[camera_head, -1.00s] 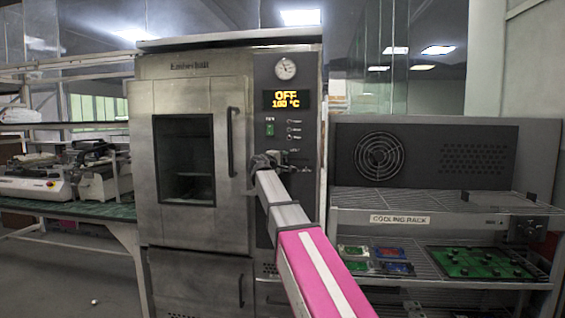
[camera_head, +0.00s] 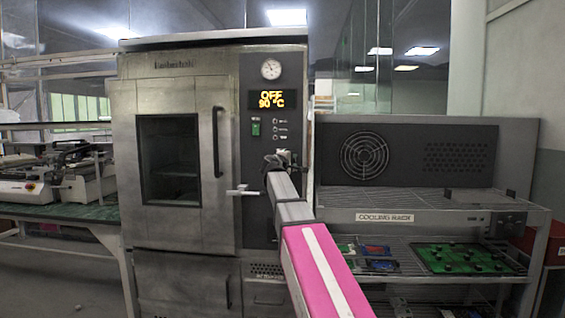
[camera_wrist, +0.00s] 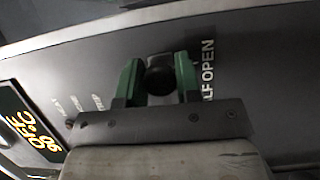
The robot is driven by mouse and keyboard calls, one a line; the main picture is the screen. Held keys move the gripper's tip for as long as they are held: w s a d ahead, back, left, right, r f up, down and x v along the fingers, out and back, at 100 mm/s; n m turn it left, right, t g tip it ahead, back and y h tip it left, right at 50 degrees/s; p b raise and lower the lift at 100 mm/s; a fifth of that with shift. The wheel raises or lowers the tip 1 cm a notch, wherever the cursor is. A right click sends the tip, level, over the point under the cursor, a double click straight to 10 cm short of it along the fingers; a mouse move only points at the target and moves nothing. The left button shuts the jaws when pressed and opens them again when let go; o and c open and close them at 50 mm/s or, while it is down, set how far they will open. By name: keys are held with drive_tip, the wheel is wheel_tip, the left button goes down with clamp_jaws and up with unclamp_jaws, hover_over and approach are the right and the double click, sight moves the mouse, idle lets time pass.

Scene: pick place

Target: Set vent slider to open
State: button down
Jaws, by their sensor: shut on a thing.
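In the wrist view the slider's round black knob (camera_wrist: 159,75) is between the two green fingers of my gripper (camera_wrist: 158,78). The gripper is shut on the knob. In the head view my gripper (camera_head: 276,161) is at the panel below the green switch. The slider's track cannot be made out.
The oven display (camera_head: 270,99) reads OFF and 90 °C. The steel oven door (camera_head: 125,190) with its dark handle (camera_head: 216,142) is shut, left of the panel. A small white bar (camera_head: 243,191) sticks out near the door edge. A cooling rack (camera_head: 383,217) stands right.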

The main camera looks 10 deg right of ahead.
drive_tip(key=shift+s+d, duration=0.1)
drive_tip(key=shift+d, duration=0.1)
drive_tip(key=c, duration=0.8)
unclamp_jaws()
drive_tip(key=shift+d, duration=0.15)
drive_tip(key=v, duration=1)
drive_tip(key=shift+s+a, duration=0.25)
drive_tip(key=shift+a, duration=0.1)
